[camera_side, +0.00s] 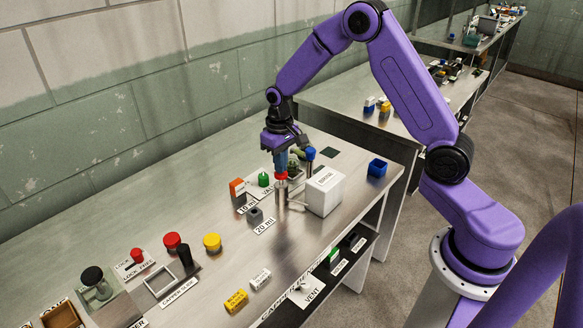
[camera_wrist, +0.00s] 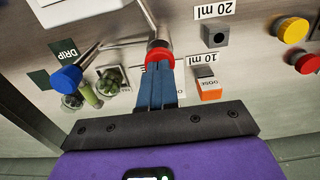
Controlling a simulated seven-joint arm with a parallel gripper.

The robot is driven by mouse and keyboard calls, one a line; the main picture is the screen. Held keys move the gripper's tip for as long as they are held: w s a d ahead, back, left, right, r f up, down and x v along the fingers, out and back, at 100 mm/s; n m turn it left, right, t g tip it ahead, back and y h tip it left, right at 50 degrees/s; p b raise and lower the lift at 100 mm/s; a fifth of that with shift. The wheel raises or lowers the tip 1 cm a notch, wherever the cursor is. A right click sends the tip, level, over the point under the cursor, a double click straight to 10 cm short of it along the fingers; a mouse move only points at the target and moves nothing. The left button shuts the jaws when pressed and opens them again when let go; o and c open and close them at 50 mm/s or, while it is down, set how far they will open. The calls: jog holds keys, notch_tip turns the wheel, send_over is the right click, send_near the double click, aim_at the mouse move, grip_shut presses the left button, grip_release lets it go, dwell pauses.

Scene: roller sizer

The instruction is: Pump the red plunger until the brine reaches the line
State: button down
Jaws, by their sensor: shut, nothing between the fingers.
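The red plunger (camera_side: 281,176) stands upright on a metal pump body beside the white box labelled BRINE (camera_side: 324,192). Its red cap (camera_wrist: 160,54) also shows in the wrist view. My gripper (camera_side: 281,168) points down with its blue fingers together and empty. The fingertips (camera_wrist: 158,71) are right over the cap, touching it or very close; I cannot tell which. The fingers partly cover the cap. The labels 10 ml (camera_side: 248,206) and 20 ml (camera_side: 264,226) lie on the bench. I cannot make out a brine level or its line.
A blue bin (camera_side: 377,167) is to the right. Red and yellow knobs (camera_side: 212,242) stand farther left.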

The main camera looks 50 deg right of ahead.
jog(key=shift+f, duration=1.25)
jog(key=shift+r, duration=1.8)
jog(key=shift+r, duration=0.1)
jog(key=shift+r, duration=2.45)
jog(key=shift+a, duration=0.1)
